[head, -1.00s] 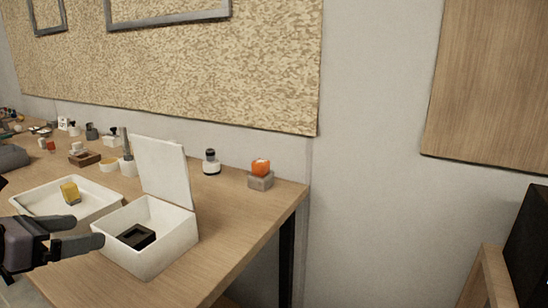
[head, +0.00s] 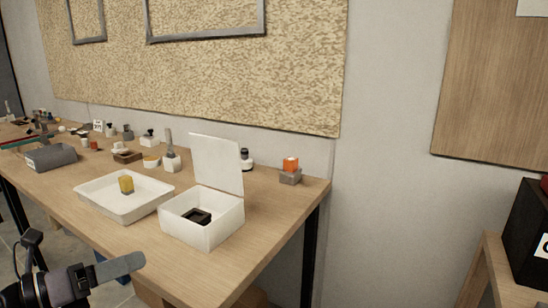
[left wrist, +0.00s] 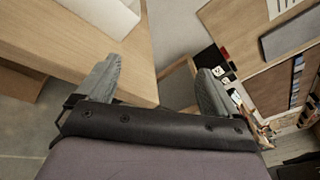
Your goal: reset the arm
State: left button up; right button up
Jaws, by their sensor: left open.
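My left gripper (head: 128,265) is at the lower left of the head view, in front of the table's near edge and clear of the objects on it. In the left wrist view its two grey fingers (left wrist: 155,85) stand wide apart with nothing between them. A white box (head: 205,225) with its lid raised stands on the table and holds a small black item (head: 197,216). A white tray (head: 95,190) beside it holds a yellow block (head: 126,184). My right gripper is not seen.
The wooden table (head: 262,225) has a free right front corner. An orange piece on a grey block (head: 290,172) stands near its right end. A grey case (head: 50,158) and several small items line the back. A wooden stand with a black box (head: 530,235) is at right.

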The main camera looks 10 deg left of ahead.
pick_arm(q)
jog(key=s+d+f+n+g+y+p, duration=0.1)
jog(key=s+d+f+n+y+p, duration=0.1)
jog(key=s+f+n, duration=0.3)
jog(key=s+d+f+n+y+p, duration=0.2)
jog(key=s+d+f+n, duration=0.3)
jog(key=f+n, duration=0.6)
jog(key=s+d+f+n+g+y+p, duration=0.1)
jog(key=s+d+f+n+y+p, duration=0.2)
jog(key=f+n, duration=0.5)
jog(key=s+d+n+y, duration=0.1)
jog(key=s+n, duration=0.1)
jog(key=n, duration=0.8)
jog(key=shift+f+g, duration=0.2)
jog(key=shift+g, duration=0.1)
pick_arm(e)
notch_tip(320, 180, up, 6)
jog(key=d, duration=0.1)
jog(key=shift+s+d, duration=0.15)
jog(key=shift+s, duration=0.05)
pick_arm(q)
jog(key=shift+w, duration=0.1)
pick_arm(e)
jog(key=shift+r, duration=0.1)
